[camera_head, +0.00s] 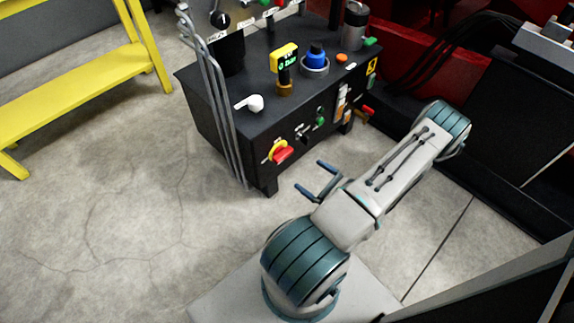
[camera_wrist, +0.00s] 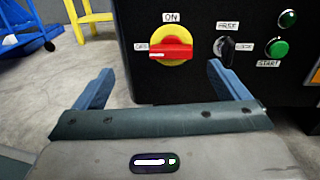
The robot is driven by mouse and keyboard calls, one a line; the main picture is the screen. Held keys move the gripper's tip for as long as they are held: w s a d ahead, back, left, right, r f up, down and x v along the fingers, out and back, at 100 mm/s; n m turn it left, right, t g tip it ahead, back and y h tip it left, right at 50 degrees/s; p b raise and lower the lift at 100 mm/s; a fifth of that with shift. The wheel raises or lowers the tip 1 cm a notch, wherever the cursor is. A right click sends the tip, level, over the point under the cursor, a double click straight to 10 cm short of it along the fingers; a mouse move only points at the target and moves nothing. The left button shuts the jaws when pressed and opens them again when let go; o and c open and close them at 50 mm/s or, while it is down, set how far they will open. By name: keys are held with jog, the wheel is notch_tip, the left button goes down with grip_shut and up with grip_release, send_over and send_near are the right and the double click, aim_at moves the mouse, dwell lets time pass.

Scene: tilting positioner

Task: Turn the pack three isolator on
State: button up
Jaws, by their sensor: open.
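The isolator is a red rotary handle on a yellow round plate (camera_wrist: 171,46), on the front of a black cabinet. In the wrist view the red handle (camera_wrist: 172,52) lies roughly horizontal, its white-marked end toward the left label, which seems to read OFF. The ON label is above the plate. The isolator also shows in the head view (camera_head: 280,152), low on the cabinet front. My gripper (camera_wrist: 158,85) is open and empty, its two blue fingers pointing at the cabinet, apart from the handle and slightly below it. It also shows in the head view (camera_head: 316,181).
Right of the isolator are a black selector switch (camera_wrist: 224,47) and a green start button (camera_wrist: 278,48). Grey vertical rods (camera_head: 212,100) stand at the cabinet's left corner. A yellow step frame (camera_head: 85,75) is at left. The floor before the cabinet is clear.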

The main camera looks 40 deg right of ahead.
aim_at(286, 157)
jog(key=shift+m+h, duration=0.8)
jog(key=shift+h, duration=0.1)
jog(key=w+b, duration=0.1)
jog(key=w, duration=0.3)
jog(key=w+f+b, duration=0.1)
jog(key=w+b, duration=0.1)
jog(key=w, duration=0.2)
jog(key=w+f+b, duration=0.1)
jog(key=w, duration=0.3)
jog(key=shift+w+a+f, duration=0.25)
jog(key=shift+w, duration=0.15)
jog(key=c, duration=1)
